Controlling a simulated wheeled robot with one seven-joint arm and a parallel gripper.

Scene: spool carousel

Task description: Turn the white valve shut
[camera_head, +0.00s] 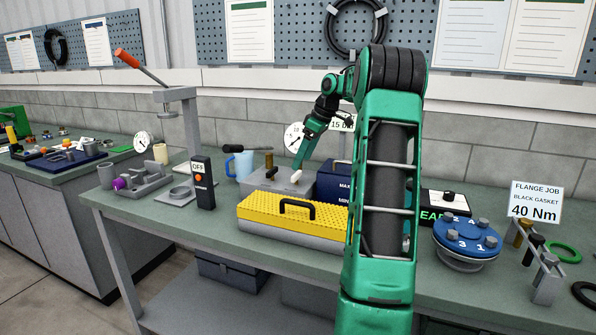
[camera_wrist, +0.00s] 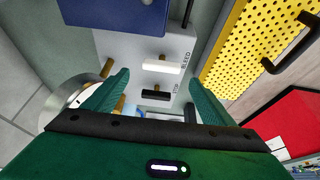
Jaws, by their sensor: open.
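The white valve (camera_wrist: 162,66) is a short white bar handle on a brass stem on a grey block (camera_wrist: 125,48). In the wrist view the bar lies crosswise in the picture, beside lettering that seems to read BLEED. A black bar handle (camera_wrist: 155,95) sits parallel to it and nearer my gripper's palm. My gripper (camera_wrist: 160,78) is open, with one green finger on each side of the handles and no contact visible.
A yellow perforated toolbox lid (camera_head: 295,220) with a black handle lies in front of the block. A dark blue box (camera_head: 336,183) stands close on its right.

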